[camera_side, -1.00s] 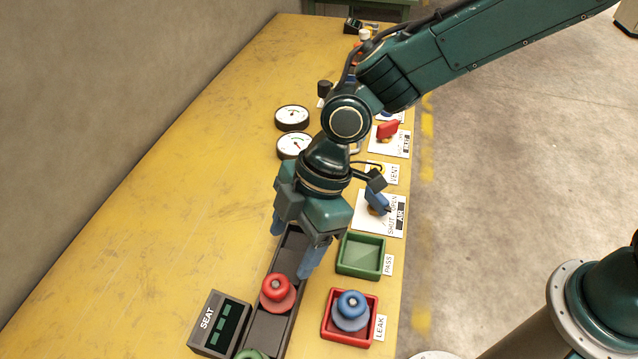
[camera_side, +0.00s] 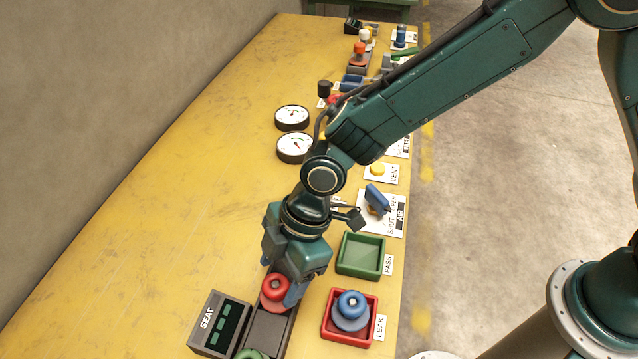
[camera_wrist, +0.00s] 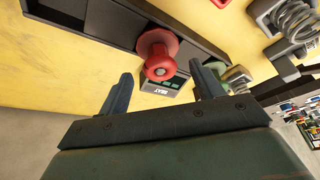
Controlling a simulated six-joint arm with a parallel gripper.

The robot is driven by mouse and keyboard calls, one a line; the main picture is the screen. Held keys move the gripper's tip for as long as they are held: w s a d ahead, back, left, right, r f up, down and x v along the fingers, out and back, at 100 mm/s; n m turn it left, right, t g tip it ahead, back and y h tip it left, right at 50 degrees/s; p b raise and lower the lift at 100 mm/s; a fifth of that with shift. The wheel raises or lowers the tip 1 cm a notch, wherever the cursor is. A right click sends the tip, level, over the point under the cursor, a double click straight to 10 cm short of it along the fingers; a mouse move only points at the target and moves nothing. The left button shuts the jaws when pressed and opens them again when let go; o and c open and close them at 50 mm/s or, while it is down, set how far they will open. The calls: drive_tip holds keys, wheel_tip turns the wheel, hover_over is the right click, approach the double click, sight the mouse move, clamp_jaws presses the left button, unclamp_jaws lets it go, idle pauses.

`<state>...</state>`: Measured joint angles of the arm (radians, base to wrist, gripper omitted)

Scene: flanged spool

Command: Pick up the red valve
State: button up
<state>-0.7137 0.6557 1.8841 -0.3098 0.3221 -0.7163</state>
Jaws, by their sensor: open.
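The red valve (camera_side: 275,291) is a flanged spool standing in a dark rack (camera_side: 268,328) on the yellow table. In the wrist view the red valve (camera_wrist: 159,62) shows ahead of and between the fingers, with its round knob toward the camera. My gripper (camera_side: 284,283) is right at the red valve in the side view, one finger in front to its right. In the wrist view my gripper (camera_wrist: 165,88) is open, and its fingers stand apart with nothing between them touching. The exact gap to the valve is hard to tell.
A red LEAK tray (camera_side: 334,336) holding a blue spool (camera_side: 350,308) stands to the right. A green PASS tray (camera_side: 375,243) is behind it. A SEAT display (camera_side: 208,340) is left of the rack, and a green spool (camera_side: 250,354) is at the rack's near end. Table left is clear.

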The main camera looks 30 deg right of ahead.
sight(276, 282)
drive_tip(key=shift+x, duration=1.75)
drive_tip(key=shift+c, duration=0.3)
drive_tip(key=c, duration=1.3)
drive_tip(key=shift+r, duration=0.15)
wheel_tip(276, 282, up, 20)
drive_tip(key=shift+f, duration=0.15)
